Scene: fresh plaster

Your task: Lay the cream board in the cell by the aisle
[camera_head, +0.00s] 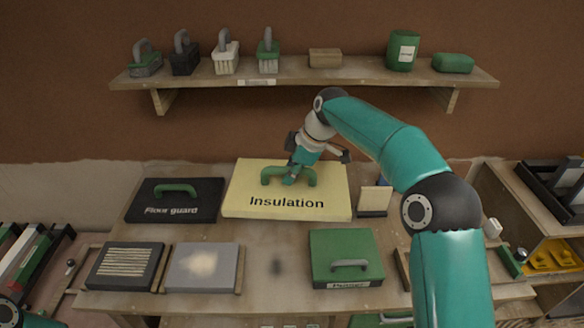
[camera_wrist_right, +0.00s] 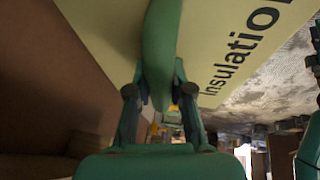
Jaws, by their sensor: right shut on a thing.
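The cream board (camera_head: 240,195), lettered "Insulation", is at the back middle of the workbench, with a green arched handle (camera_head: 309,176) on its face. Its lettered face also fills the upper part of the right wrist view (camera_wrist_right: 215,50). My right gripper (camera_head: 293,177) is shut on this handle, and in the right wrist view its fingers (camera_wrist_right: 160,98) are on either side of the handle. I cannot tell whether the board touches the bench. My left gripper is not in view. I cannot tell which place is the cell by the aisle.
A green lidded box (camera_head: 330,245), a grey panel (camera_head: 190,280) and a dark ribbed panel (camera_head: 100,265) lie in front. Racks with slots stand left (camera_head: 30,255) and right (camera_head: 535,205). A shelf (camera_head: 290,82) hangs above.

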